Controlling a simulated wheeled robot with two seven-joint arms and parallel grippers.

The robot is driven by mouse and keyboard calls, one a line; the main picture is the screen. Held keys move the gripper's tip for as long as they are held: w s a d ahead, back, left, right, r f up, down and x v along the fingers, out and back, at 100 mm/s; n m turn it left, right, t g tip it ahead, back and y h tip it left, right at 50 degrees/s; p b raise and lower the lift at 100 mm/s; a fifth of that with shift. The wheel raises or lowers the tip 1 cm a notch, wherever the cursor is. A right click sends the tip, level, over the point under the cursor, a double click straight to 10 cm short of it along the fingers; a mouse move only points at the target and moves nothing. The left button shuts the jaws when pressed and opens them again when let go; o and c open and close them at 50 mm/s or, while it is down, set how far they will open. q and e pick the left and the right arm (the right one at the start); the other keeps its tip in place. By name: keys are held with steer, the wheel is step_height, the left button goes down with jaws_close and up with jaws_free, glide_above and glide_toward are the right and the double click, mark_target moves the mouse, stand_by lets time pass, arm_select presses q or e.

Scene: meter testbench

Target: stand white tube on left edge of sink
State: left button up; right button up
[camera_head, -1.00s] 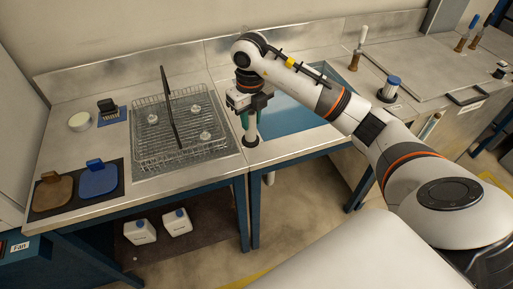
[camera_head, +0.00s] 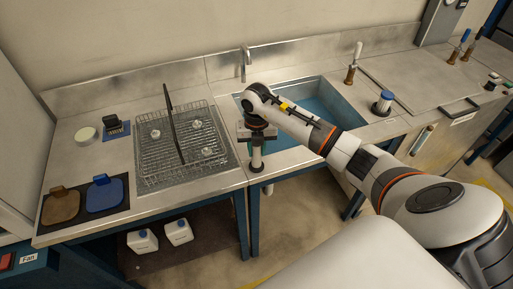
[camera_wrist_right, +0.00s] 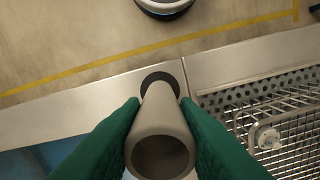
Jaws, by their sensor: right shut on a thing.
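The white tube (camera_head: 257,158) is upright in my right gripper (camera_head: 257,147), over the counter strip at the front left corner of the sink (camera_head: 335,98), near the counter's front edge. Its lower end is dark. In the right wrist view the tube (camera_wrist_right: 160,122) sits between the two green fingers of my right gripper (camera_wrist_right: 160,135), shut on it from both sides, with its open top toward the camera and a dark ring at its far end. I cannot tell whether its base touches the counter. My left gripper is not in view.
A wire drying rack (camera_head: 178,160) stands left of the sink. A faucet (camera_head: 246,62) rises behind the sink. A blue-capped container (camera_head: 383,103) stands right of it. Blue and brown pads (camera_head: 105,194) lie at the front left. The counter's front edge is close to the tube.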

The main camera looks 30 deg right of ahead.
steer(key=shift+f, duration=0.55)
steer(key=shift+f, duration=0.1)
steer(key=o, duration=1.1)
steer(key=shift+c, duration=0.2)
step_height(320, 180, up, 11)
steer(key=b, duration=0.4)
steer(key=shift+r, duration=0.65)
